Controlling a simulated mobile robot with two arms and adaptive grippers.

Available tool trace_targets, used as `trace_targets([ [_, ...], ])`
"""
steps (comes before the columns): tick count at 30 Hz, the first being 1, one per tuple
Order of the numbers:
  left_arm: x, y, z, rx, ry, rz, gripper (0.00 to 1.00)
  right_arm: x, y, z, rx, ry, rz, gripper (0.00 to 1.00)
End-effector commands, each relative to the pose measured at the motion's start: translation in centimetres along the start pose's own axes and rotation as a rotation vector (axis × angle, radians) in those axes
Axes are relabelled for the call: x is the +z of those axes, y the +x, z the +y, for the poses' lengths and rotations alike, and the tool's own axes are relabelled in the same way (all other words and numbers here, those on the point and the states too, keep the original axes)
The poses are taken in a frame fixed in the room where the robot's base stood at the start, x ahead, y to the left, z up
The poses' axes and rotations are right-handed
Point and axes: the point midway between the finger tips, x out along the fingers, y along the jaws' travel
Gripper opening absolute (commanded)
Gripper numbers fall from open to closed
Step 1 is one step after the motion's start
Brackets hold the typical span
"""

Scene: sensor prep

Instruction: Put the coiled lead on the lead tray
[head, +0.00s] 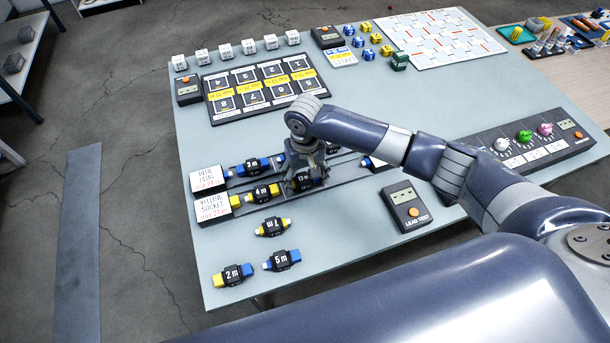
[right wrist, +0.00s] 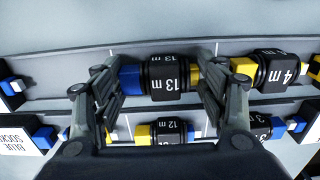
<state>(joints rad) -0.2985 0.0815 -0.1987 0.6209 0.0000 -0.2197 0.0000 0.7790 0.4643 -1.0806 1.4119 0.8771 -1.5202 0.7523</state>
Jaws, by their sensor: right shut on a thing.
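In the right wrist view this lead (right wrist: 168,77) has a black middle, a blue end at left and a yellow end at right, between my right fingers (right wrist: 160,95). I cannot tell whether it touches the tray. Beside it in the same lane is the 4 m lead (head: 262,192). My left gripper is out of view.
The back lane holds the 3 m lead (head: 253,166) and the 12 m lead (right wrist: 168,131). Loose leads lie in front: one yellow-ended (head: 272,227), the 5 m (head: 281,260) and the 2 m (head: 232,274). The lead tester (head: 406,206) stands to the right.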

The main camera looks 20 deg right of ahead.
Motion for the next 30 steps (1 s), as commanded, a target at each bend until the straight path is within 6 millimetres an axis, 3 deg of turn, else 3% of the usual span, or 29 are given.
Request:
trace_targets([
  [5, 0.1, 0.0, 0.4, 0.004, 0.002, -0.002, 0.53, 0.0, 0.2, 0.0, -0.001, 0.0, -0.001, 0.41],
  [6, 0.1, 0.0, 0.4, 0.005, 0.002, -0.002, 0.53, 0.0, 0.2, 0.0, -0.001, 0.0, -0.001, 0.71],
  [8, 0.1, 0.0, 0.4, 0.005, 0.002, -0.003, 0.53, 0.0, 0.2, 0.0, -0.001, 0.0, 0.0, 0.84],
  [9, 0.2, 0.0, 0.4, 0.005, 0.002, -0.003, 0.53, 0.0, 0.2, 0.0, -0.001, 0.0, 0.0, 0.86],
  [22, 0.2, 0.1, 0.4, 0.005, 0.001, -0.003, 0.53, -0.1, -0.3, 0.0, 0.0, 0.001, 0.002, 0.86],
  [26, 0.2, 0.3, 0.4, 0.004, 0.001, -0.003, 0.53, -0.1, -2.1, 0.0, -0.002, 0.0, 0.004, 0.86],
  [30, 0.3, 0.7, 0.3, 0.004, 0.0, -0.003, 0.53, -0.1, -5.1, -0.1, -0.003, -0.001, 0.005, 0.86],
])
